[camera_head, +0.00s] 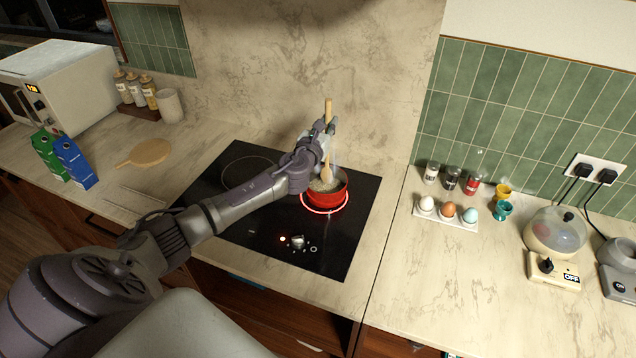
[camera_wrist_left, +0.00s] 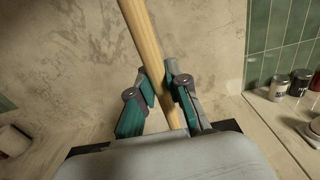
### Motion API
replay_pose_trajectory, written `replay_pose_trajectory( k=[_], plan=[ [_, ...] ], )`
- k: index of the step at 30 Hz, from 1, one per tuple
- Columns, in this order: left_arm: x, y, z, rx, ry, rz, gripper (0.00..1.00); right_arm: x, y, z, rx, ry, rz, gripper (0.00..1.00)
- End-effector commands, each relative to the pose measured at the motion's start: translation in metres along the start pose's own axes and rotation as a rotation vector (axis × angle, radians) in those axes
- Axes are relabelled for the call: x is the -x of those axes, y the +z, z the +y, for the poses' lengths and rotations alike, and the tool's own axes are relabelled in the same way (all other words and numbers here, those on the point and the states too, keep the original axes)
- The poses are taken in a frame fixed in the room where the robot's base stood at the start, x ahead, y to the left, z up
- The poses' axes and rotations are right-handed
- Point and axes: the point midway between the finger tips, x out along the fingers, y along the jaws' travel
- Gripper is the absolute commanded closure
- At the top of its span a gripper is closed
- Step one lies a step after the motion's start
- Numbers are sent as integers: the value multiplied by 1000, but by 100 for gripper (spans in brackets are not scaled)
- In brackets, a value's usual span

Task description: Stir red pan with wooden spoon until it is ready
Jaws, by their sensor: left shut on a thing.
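The red pan (camera_head: 327,199) stands on a lit ring at the right of the black cooktop (camera_head: 240,225). Pale food shows inside it, with a little steam above. My left gripper (camera_head: 327,130) is shut on the wooden spoon (camera_head: 328,108) above the pan. The spoon is close to upright, its lower end down in the pan. In the left wrist view the spoon's handle (camera_wrist_left: 142,35) runs slightly tilted between the two fingers (camera_wrist_left: 160,88). My left wrist hides part of the pan's left side. My right gripper is not in view.
A control knob (camera_head: 297,242) with a red light is at the cooktop's front. An egg holder (camera_head: 445,218), shakers (camera_head: 452,178) and an egg cooker (camera_head: 556,235) stand to the right. Cartons (camera_head: 74,163), a round board (camera_head: 148,152) and a microwave (camera_head: 60,80) are left. The right counter's front is clear.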

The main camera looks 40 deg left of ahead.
Motion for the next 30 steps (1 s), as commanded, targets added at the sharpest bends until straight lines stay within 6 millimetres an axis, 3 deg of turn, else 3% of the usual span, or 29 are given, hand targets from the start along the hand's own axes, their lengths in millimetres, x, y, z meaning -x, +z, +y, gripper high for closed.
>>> replay_pose_trajectory(
  k=[1,14,24,30],
  plan=[
    [0,11,0,0,0,-1,100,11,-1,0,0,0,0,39],
    [0,34,0,0,0,-3,100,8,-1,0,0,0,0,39],
    [0,72,1,0,1,-5,100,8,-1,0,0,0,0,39],
    [0,80,0,-1,0,-1,100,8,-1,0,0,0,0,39]
  ],
)
